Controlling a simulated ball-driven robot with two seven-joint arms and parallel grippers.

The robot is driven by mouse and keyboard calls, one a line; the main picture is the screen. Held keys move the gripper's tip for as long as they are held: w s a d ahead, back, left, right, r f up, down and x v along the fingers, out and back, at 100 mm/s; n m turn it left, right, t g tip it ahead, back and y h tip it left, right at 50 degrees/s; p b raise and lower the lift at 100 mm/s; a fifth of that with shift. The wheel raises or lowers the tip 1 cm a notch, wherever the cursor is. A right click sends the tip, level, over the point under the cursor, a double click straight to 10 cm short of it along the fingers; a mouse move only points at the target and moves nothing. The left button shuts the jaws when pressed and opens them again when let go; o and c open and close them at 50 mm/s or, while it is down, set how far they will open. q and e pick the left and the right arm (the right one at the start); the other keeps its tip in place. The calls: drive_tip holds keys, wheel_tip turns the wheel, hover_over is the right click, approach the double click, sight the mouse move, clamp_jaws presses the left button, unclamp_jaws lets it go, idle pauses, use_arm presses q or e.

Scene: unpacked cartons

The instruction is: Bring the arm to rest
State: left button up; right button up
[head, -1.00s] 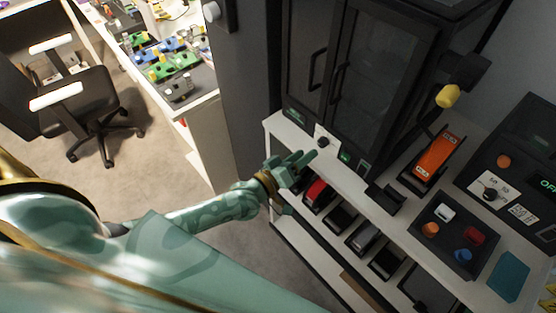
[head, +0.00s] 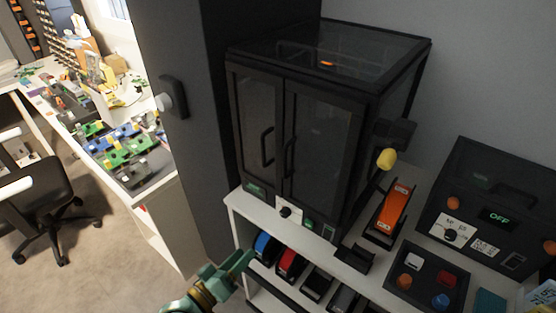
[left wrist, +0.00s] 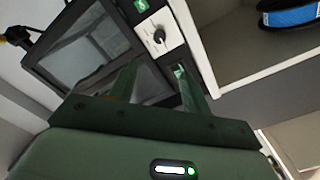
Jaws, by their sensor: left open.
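My left gripper (head: 236,268) is green and comes in at the bottom middle of the head view, in front of the white shelf (head: 232,204). It is open and holds nothing that I can see. In the left wrist view its two fingers (left wrist: 155,85) stand apart, with the black cabinet's lower edge and a white panel with a dark knob (left wrist: 158,36) beyond them. The knob panel also shows in the head view (head: 288,212). I cannot tell the exact gap between the fingers and the cabinet. My right gripper is in neither view.
The black glass-doored cabinet (head: 335,120) stands on the shelf. Blue and red spools (head: 288,264) sit below it. An orange device (head: 394,208), a button panel (head: 428,276) and a black box marked OFF (head: 500,200) are at the right. Open floor (head: 120,250) lies left, before a chair (head: 40,195).

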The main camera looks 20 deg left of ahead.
use_arm(q)
drive_tip(key=s+a+f+m+g+y, duration=0.25)
drive_tip(key=s+f, duration=0.25)
drive_tip(key=f, duration=0.5)
drive_tip(key=s+a+f+m+g+y+b, duration=0.1)
drive_tip(key=s+a+f+m+g, duration=0.3)
drive_tip(key=f, duration=0.5)
drive_tip(key=s+a+f+m+g+y, duration=0.2)
drive_tip(key=s+a+f+g, duration=0.15)
drive_tip(key=s+f, duration=0.45)
drive_tip(key=s+d+f+g, duration=0.2)
drive_tip(key=s+f, duration=0.3)
drive_tip(key=s, duration=0.4)
drive_tip(key=s+d+f+g+b, duration=0.1)
drive_tip(key=s+d+f+g, duration=0.2)
drive_tip(key=s+f, duration=0.3)
drive_tip(key=s+g, duration=0.1)
drive_tip(key=s, duration=0.3)
drive_tip(key=shift+d+y, duration=0.35)
drive_tip(key=shift+w+m, duration=0.1)
drive_tip(key=shift+m, duration=0.15)
